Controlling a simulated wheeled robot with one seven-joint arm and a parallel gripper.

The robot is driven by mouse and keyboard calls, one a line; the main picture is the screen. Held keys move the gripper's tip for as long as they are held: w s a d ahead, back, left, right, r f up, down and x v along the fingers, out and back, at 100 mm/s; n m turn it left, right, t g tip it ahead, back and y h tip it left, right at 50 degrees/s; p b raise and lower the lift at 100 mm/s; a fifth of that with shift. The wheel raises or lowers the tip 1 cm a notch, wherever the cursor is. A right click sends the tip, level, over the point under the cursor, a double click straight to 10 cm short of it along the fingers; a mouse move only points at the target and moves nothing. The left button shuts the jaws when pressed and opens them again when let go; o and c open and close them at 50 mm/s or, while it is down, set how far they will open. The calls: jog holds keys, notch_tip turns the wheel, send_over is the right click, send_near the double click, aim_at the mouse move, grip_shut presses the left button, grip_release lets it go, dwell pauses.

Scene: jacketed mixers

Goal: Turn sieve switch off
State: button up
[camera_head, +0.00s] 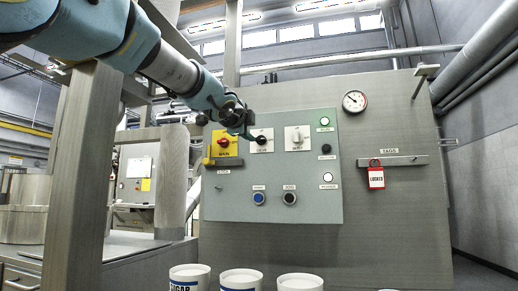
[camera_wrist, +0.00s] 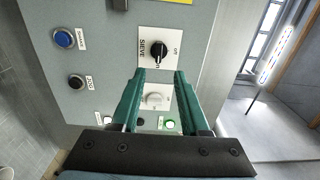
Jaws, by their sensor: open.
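The sieve switch is a black knob (camera_head: 261,140) on a white plate on the grey control panel (camera_head: 225,206). In the wrist view the same knob (camera_wrist: 158,51) sits just past my fingertips, roughly centred between them. Its plate reads SIEVE, and smaller lettering near its edge seems to read OFF. My gripper (camera_wrist: 160,74) is open with nothing between its tips. In the head view my gripper (camera_head: 248,135) is at the upper left of the sieve plate and partly hides it. I cannot tell whether a finger touches the knob, nor surely which mark it points to.
A red knob (camera_head: 223,142) on a yellow plate is left of the sieve switch. A white knob (camera_head: 297,136) is to its right. Blue (camera_head: 259,198) and black (camera_head: 289,198) buttons sit below. A red lock tag (camera_head: 376,178) hangs at right. White canisters (camera_head: 241,280) stand in front.

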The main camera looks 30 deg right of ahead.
aim_at(259, 139)
jog(key=p+x, duration=0.2)
jog(key=x, duration=0.8)
jog(key=shift+w+f, duration=0.1)
jog(key=shift+w, duration=0.05)
grip_shut()
